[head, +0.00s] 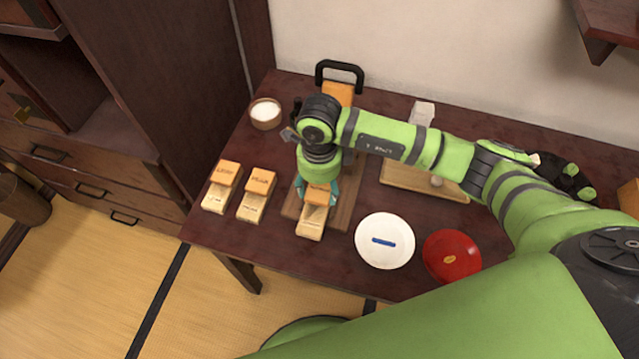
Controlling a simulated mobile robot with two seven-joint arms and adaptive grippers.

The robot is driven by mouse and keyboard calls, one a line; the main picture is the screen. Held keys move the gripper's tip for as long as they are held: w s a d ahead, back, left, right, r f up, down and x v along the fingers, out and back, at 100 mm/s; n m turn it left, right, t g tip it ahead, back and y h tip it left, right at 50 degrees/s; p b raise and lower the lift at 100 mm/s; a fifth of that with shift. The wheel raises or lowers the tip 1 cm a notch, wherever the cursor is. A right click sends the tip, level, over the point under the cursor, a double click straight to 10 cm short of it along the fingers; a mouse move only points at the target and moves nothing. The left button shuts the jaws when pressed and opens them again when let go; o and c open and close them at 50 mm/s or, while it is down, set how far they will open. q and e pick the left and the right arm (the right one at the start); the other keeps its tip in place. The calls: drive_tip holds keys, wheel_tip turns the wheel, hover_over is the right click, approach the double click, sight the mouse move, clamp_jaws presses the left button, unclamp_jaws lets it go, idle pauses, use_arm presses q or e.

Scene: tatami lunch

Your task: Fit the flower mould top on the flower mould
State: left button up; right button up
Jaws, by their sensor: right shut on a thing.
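My right gripper (318,189) points down over the front middle of the table, its teal fingertips on either side of an orange block, the mould top (317,197). It is shut on this top. A pale wooden mould (311,223) lies directly below and in front of it, at the front edge of a brown board. I cannot tell whether the top touches the mould or is just above it. The wrist hides part of both from above. The flower marking is too small to read. My left gripper is not in view.
Two similar pale moulds with orange tops (228,173) (262,181) lie to the left. A brown board (345,212) is under the gripper. A white plate (371,255), a red lid (437,270), a white-filled bowl (265,120) and a light wooden tray (393,178) surround it.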

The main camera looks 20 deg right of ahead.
drive_tip(key=shift+f+b, duration=0.55)
drive_tip(key=shift+f, duration=0.1)
drive_tip(key=o, duration=1.1)
wheel_tip(320, 180, up, 12)
drive_tip(key=shift+r, duration=0.1)
